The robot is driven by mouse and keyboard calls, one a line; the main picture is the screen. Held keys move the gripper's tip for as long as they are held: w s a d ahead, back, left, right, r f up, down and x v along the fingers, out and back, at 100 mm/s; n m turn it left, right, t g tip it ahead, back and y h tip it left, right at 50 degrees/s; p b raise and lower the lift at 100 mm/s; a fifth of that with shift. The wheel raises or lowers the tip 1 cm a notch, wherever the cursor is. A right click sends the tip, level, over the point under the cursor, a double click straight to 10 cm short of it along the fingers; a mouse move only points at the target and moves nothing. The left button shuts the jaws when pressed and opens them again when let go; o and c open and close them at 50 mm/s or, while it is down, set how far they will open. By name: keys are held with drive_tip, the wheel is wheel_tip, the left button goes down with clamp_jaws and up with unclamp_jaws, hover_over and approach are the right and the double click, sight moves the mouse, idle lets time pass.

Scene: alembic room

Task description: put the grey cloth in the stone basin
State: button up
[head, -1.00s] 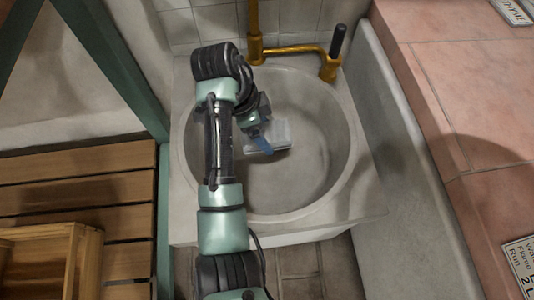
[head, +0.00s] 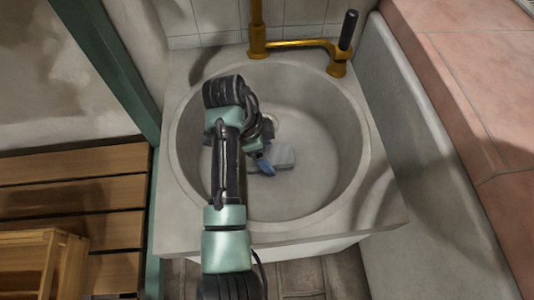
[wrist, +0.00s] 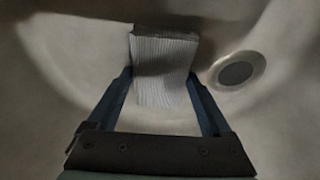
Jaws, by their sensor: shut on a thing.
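The grey cloth (head: 284,157) is a folded, pale piece inside the round stone basin (head: 325,150). In the wrist view the ribbed cloth (wrist: 160,85) lies between the blue fingers of my gripper (wrist: 160,78), which is shut on it. In the head view my gripper (head: 265,160) is down inside the basin, left of its middle, and my arm hides part of the cloth and the basin's left side. I cannot tell whether the cloth touches the basin floor.
A round drain (wrist: 236,72) lies right of the cloth in the wrist view. A brass tap (head: 300,46) with a dark handle stands behind the basin. Pink tiled counter (head: 470,90) is at right, wooden slats (head: 75,190) at left. The basin's right side is clear.

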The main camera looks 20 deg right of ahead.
drive_tip(key=o, duration=1.1)
drive_tip(key=p+v, duration=0.7)
drive_tip(key=v, duration=0.5)
drive_tip(key=shift+r+p, duration=0.1)
drive_tip(key=shift+p, duration=0.25)
